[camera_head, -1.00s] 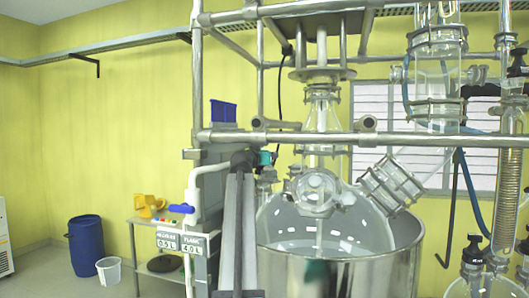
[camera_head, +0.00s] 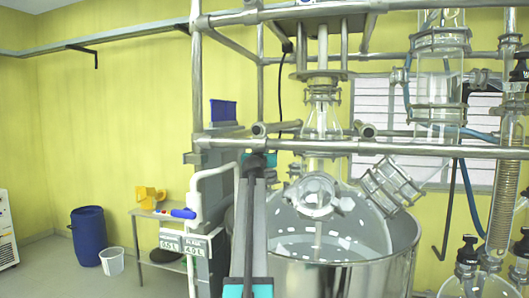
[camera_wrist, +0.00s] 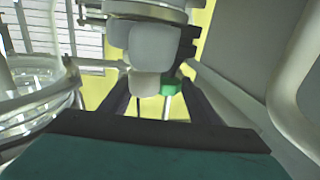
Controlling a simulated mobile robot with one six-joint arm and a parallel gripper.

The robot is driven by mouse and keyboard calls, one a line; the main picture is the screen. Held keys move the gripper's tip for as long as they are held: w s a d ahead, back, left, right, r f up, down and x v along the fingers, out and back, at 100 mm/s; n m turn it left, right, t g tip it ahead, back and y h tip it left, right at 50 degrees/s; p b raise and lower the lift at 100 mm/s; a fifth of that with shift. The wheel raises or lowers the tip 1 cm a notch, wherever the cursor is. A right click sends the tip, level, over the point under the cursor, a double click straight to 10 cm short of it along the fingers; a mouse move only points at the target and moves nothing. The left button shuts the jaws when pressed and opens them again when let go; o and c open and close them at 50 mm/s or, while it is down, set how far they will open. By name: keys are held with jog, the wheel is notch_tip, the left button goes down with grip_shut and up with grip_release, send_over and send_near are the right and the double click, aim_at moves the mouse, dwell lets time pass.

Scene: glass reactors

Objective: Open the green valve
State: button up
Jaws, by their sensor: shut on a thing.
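The green valve (camera_wrist: 170,86) shows in the wrist view as a small green piece below a pale grey fitting (camera_wrist: 152,50), partly covered by it. My gripper (camera_wrist: 165,106) has its dark fingers on either side of the green piece and is shut on it. The exact contact is hard to see. In the head view, my gripper (camera_head: 258,162) is at the top end of my raised arm, in front of the frame left of the glass reactor. There the green valve is hidden or cannot be told from the teal gripper parts.
A steel vessel (camera_head: 340,275) with glassware stands to the right. A horizontal metal rail (camera_head: 350,147) crosses behind my gripper. A blue barrel (camera_head: 88,236) and white bin (camera_head: 112,261) are further left.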

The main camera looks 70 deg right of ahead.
jog(key=shift+r+n+t+y+p, duration=0.3)
jog(key=shift+n+t+p, duration=0.55)
jog(key=shift+p, duration=2.1)
jog(key=shift+c, duration=0.9)
jog(key=shift+s+f+t+b, duration=0.1)
jog(key=shift+f+t+b, duration=0.2)
jog(key=shift+t+b, duration=0.1)
jog(key=shift+t, duration=0.25)
jog(key=shift+c, duration=0.2)
jog(key=shift+n+y+b, duration=0.3)
jog(key=shift+n, duration=0.05)
jog(key=shift+c, duration=0.4)
jog(key=n+t+b, duration=0.1)
jog(key=b, duration=0.4)
jog(key=n+t+y+b, duration=0.1)
jog(key=t+b, duration=0.1)
jog(key=b, duration=0.2)
jog(key=shift+d+f+y+b, duration=0.1)
jog(key=shift+d+y+b, duration=0.05)
jog(key=shift+y+b, duration=0.2)
jog(key=shift+c, duration=0.7)
jog(key=shift+n+t+y+b, duration=0.3)
jog(key=shift+t+b, duration=0.2)
jog(key=shift+b, duration=0.4)
jog(key=o, duration=0.9)
jog(key=shift+c, duration=0.2)
